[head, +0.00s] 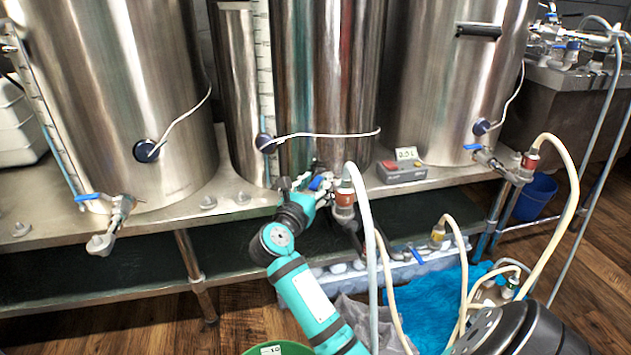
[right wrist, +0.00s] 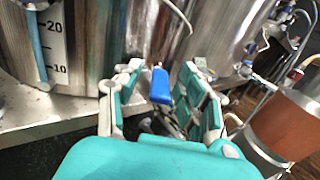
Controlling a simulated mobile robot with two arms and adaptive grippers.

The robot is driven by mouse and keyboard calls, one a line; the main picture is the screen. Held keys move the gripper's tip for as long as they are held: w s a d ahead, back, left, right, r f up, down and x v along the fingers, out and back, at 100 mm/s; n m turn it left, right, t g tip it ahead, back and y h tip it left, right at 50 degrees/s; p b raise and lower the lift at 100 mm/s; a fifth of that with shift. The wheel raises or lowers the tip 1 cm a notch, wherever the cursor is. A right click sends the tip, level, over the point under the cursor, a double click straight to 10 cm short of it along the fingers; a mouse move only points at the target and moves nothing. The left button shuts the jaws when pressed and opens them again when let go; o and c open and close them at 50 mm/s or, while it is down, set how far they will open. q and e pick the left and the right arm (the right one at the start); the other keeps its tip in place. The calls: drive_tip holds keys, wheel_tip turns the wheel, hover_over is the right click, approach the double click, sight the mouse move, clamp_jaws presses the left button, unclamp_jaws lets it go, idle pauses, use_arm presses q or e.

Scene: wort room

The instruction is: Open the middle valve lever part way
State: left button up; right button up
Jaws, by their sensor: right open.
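The middle valve has a blue lever (head: 317,183), partly hidden by my right gripper (head: 305,186) in the head view. A red and silver hose fitting (head: 344,196) is attached at its right. In the right wrist view the blue lever (right wrist: 160,86) stands between the two open fingers of my right gripper (right wrist: 158,88), with gaps visible on both sides. Contact is not clear. The middle steel kettle (head: 330,80) is behind. My left gripper is not in view.
A left valve (head: 115,215) and a right valve (head: 495,160) also have blue levers. Pale hoses (head: 366,240) hang just right of my right arm. A controller box (head: 402,171) sits on the steel shelf. A green bucket (head: 290,349) is below.

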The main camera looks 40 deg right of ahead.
drive_tip(key=shift+c, duration=0.5)
clamp_jaws()
drive_tip(key=shift+w+a+m+g, duration=0.1)
drive_tip(key=shift+w+m+g, duration=0.1)
drive_tip(key=shift+m+g, duration=0.15)
drive_tip(key=shift+o, duration=0.5)
unclamp_jaws()
